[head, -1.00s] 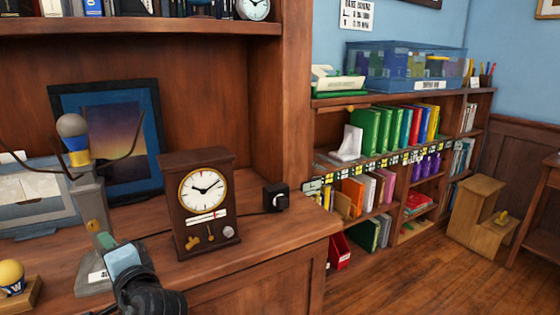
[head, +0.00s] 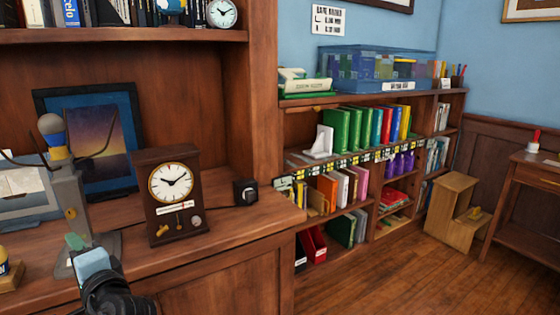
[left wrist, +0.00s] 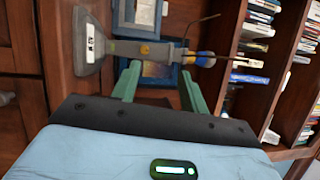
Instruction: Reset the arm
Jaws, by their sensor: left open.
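My left gripper (head: 75,243) is low at the left of the head view, in front of the desk surface and near the foot of a grey stand (head: 70,200) with a grey ball and thin dark arms. In the left wrist view, my left gripper (left wrist: 158,82) has its two green fingers apart with nothing held between them. The grey stand (left wrist: 130,48) lies beyond the fingers in that view. My right gripper does not show.
A wooden clock (head: 173,200) and a small black box (head: 245,192) stand on the desk. A framed picture (head: 120,170) leans behind. A low bookcase (head: 300,165), a step stool (head: 452,210) and a side table (head: 530,185) stand right. Open floor (head: 400,275) lies before them.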

